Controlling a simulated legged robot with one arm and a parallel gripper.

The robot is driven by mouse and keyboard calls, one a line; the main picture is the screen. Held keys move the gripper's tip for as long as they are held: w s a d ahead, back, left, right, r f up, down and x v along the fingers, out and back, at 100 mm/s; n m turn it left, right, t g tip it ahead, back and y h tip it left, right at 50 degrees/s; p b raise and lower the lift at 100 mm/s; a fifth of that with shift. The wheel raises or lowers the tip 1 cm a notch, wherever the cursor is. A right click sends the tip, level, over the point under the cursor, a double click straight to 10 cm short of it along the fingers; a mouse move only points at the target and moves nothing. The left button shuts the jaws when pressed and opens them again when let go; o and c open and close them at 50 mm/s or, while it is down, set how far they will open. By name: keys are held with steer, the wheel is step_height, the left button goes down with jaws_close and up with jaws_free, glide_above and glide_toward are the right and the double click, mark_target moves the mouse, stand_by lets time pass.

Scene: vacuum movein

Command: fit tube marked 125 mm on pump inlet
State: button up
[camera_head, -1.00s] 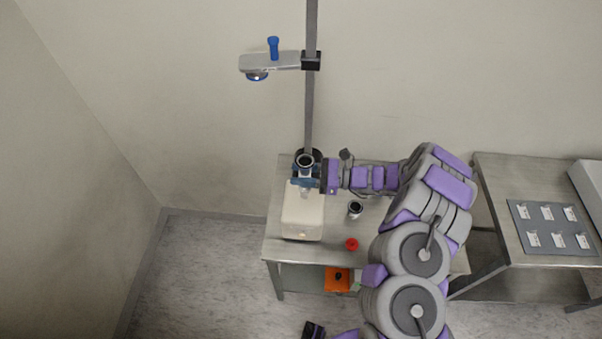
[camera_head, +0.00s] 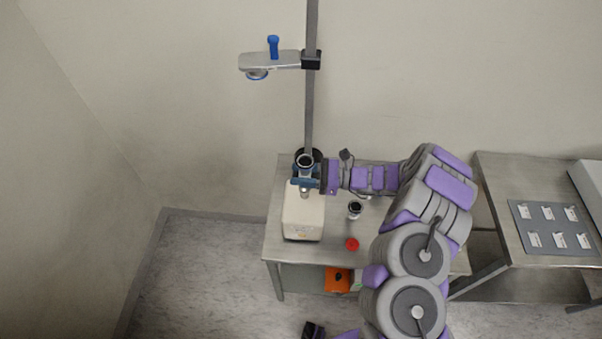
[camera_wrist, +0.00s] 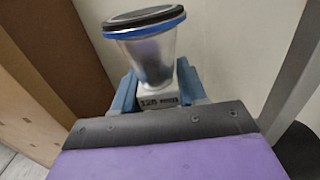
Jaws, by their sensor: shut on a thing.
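My gripper (camera_head: 305,184) is shut on a metal tube (camera_head: 305,162), its blue fingers on either side of it. In the wrist view the tube (camera_wrist: 155,55) stands nearly upright between the fingers (camera_wrist: 158,82), with a black and blue rim on top. The cream pump (camera_head: 303,218) is on the table, just below the gripper in the head view. Its inlet is hidden or not distinct, and I cannot tell whether the tube touches it.
Another dark-rimmed tube (camera_head: 355,209) stands on the table (camera_head: 283,190), with a red cap (camera_head: 352,244) near the front edge. A vertical pole (camera_head: 309,110) carries an arm with a blue knob (camera_head: 273,47). A second table (camera_head: 490,180) with a tagged grey mat stands right.

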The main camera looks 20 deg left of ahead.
steer(key=shift+f, duration=0.3)
stand_by(0.5)
steer(key=o, duration=1.3)
steer(key=p+v, duration=0.2)
steer(key=v, duration=1.5)
steer(key=shift+w+d, duration=0.2)
steer(key=shift+a, duration=0.1)
